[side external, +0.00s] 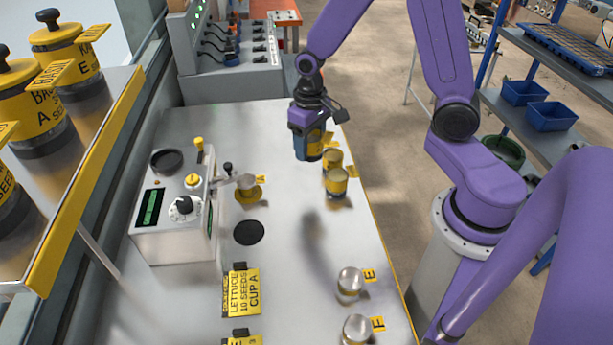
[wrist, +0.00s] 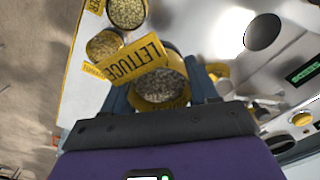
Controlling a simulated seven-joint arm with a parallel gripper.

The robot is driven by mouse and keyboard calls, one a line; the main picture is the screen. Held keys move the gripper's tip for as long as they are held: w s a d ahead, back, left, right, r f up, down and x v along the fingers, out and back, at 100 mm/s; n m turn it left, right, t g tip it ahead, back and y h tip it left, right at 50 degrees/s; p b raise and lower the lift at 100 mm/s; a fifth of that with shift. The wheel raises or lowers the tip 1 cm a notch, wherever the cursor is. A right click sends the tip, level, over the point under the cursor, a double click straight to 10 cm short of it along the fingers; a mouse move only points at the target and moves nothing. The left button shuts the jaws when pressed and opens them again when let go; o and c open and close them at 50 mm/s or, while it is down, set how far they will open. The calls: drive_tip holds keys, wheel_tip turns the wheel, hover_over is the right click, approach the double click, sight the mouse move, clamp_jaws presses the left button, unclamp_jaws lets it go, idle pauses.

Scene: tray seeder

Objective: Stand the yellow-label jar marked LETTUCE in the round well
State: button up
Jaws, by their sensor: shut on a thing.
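My gripper (side external: 306,148) is above the metal bench, shut on the jar marked LETTUCE. In the wrist view the jar (wrist: 163,88) sits between the two fingers, with pale seeds inside and a yellow LETTUCE tag (wrist: 133,62) sticking out. In the side view the fingers mostly hide the jar. Two dark round places show: a black ring-edged recess (side external: 166,160) on top of the grey control box, and a flat black disc (side external: 249,232) on the bench. I cannot tell which is the well. The gripper is to the right of both.
Two yellow-banded jars (side external: 336,181) stand just right of and below the gripper. A small cup on a yellow base (side external: 248,189) stands beside the control box (side external: 175,230). Two metal-topped cups, E (side external: 350,281) and F (side external: 357,330), stand near the front. A shelf of large jars is at left.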

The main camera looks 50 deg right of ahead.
drive_tip(key=s+a+r+m, duration=0.2)
drive_tip(key=s+a+m, duration=1)
drive_tip(key=s+a, duration=0.35)
hover_over(262, 255)
drive_tip(key=shift+m, duration=0.3)
drive_tip(key=f, duration=0.9)
drive_tip(key=shift+s+d+f, duration=0.2)
drive_tip(key=shift+d+f, duration=0.05)
drive_tip(key=shift+f, duration=0.05)
drive_tip(key=shift+w+a+f, duration=0.1)
drive_tip(key=shift+f, duration=0.85)
drive_tip(key=shift+w+a+f, duration=0.1)
drive_tip(key=shift+f, duration=0.8)
drive_tip(key=shift+f, duration=0.2)
drive_tip(key=o, duration=1.1)
